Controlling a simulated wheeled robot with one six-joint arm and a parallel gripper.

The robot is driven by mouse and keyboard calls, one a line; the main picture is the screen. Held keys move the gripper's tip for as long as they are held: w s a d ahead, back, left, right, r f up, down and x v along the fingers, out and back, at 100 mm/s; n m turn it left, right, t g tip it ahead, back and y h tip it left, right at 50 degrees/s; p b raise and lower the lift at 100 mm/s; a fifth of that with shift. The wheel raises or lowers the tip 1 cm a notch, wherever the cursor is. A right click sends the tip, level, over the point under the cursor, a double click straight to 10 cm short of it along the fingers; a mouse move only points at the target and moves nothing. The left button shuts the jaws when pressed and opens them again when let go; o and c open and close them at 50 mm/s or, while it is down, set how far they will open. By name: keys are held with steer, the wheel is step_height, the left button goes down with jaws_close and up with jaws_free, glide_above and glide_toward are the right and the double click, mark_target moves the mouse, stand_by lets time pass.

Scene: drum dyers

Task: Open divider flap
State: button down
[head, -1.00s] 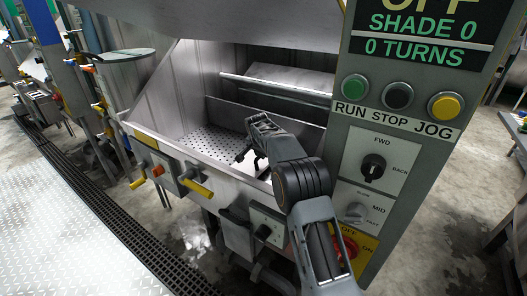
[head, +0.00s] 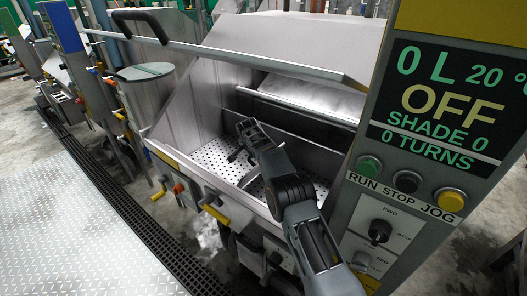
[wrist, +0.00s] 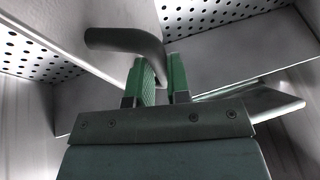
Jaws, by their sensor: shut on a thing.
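My gripper (head: 243,150) reaches into the metal trough of the machine. In the wrist view its two green-padded fingers (wrist: 162,82) are closed on a dark bent handle (wrist: 125,42), which curves off to the left. Grey metal panels lie behind the handle between two perforated areas; one panel (wrist: 215,62) is plain and bare. I cannot tell which panel is the divider flap or how far it is turned. In the head view my arm hides part of the trough around the gripper.
The trough has a perforated floor (head: 213,153) and a front wall with yellow and red valve handles (head: 213,211). The raised hood (head: 270,45) overhangs it. The control panel (head: 405,190) stands close at the right. Open walkway (head: 85,235) lies at left.

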steer(key=shift+w+a+f, duration=0.35)
steer(key=shift+a+f, duration=0.1)
steer(key=shift+a, duration=0.2)
steer(key=c, duration=1.5)
jaws_free()
steer(key=shift+o, duration=1.4)
steer(key=shift+w, duration=0.2)
steer(key=shift+o, duration=0.6)
steer(key=shift+r, duration=0.2)
steer(key=b+v, duration=0.2)
steer(key=v, duration=1.1)
steer(key=shift+r, duration=0.4)
